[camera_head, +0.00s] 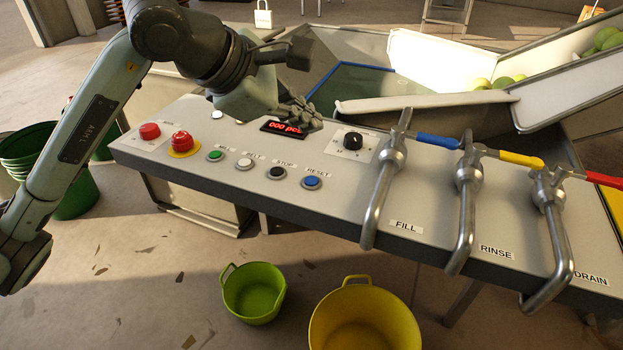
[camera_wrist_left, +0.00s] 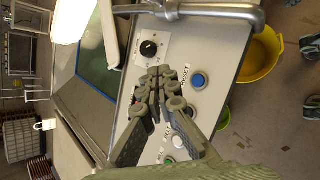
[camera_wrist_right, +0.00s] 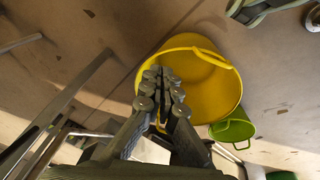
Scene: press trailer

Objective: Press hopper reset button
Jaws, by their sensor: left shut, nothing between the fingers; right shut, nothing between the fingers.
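The blue RESET button (camera_head: 311,183) is on the front edge of the grey control panel (camera_head: 340,200), at the right end of a row of small buttons. It also shows in the left wrist view (camera_wrist_left: 198,80). My left gripper (camera_head: 312,120) is shut and empty above the panel, by the red digital display (camera_head: 284,127), farther back than the RESET button and apart from it. In the left wrist view its fingertips (camera_wrist_left: 156,78) appear left of the blue button. My right gripper (camera_wrist_right: 164,78) is shut and empty, seen over the floor and a yellow bucket.
The panel also holds a green button (camera_head: 215,155), a white button (camera_head: 244,163), a black STOP button (camera_head: 277,173), a red mushroom button (camera_head: 182,141) and a black knob (camera_head: 353,140). Metal pipes with a blue-handled valve (camera_head: 438,140) stand right. A yellow bucket (camera_head: 365,315) stands below.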

